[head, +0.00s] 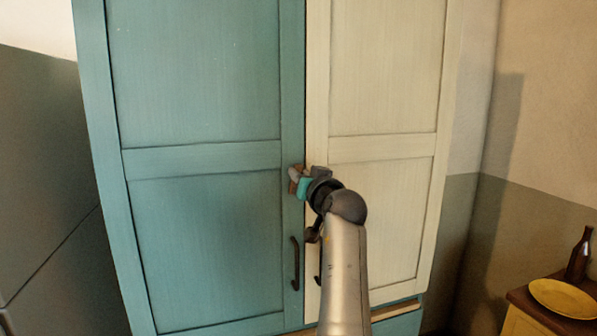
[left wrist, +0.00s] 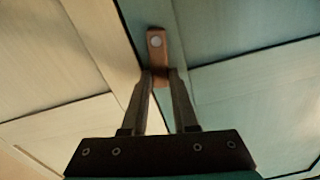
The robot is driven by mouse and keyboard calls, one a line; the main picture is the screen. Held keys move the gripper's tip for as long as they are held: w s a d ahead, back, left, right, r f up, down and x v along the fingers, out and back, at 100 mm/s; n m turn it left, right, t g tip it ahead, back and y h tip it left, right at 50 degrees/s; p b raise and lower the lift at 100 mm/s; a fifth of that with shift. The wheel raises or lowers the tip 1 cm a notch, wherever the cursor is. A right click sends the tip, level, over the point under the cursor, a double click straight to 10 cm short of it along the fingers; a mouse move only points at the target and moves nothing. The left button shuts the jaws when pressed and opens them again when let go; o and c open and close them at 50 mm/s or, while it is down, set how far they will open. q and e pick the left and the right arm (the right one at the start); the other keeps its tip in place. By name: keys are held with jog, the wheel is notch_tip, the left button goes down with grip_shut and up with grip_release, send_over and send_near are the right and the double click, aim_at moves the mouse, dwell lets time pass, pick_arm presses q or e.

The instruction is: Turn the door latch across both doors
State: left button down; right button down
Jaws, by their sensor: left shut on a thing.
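The teal door (head: 200,230) and the cream door (head: 385,210) of the tall cabinet are closed side by side. The brown latch (left wrist: 156,60) is a short bar with a pale round screw, fixed on the teal door beside the seam. In the left wrist view its lower end reaches close to the seam; whether it overlaps the cream door is hidden by the fingers. My left gripper (left wrist: 161,80) is shut on that lower end. In the head view the gripper (head: 302,182) covers most of the latch. My right gripper is not in view.
A dark handle (head: 295,263) stands on the teal door below the latch; my arm partly hides the cream door's handle. At lower right, a wooden table (head: 530,308) holds a yellow plate (head: 563,297) and a brown bottle (head: 580,255).

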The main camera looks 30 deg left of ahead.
pick_arm(q)
jog(key=shift+w+d+f+m+p, duration=0.5)
jog(key=shift+m+p, duration=0.55)
jog(key=shift+m, duration=1.3)
jog(key=shift+w+d+f+m+p, duration=0.3)
jog(key=shift+f+m+p, duration=0.55)
jog(key=shift+m, duration=1.55)
jog(key=shift+w+d+f+m+p, duration=0.4)
jog(key=shift+m+p, duration=0.85)
jog(key=shift+m, duration=1.1)
jog(key=shift+w+a, duration=0.1)
jog(key=c, duration=0.7)
grip_release()
jog(key=shift+f, duration=0.1)
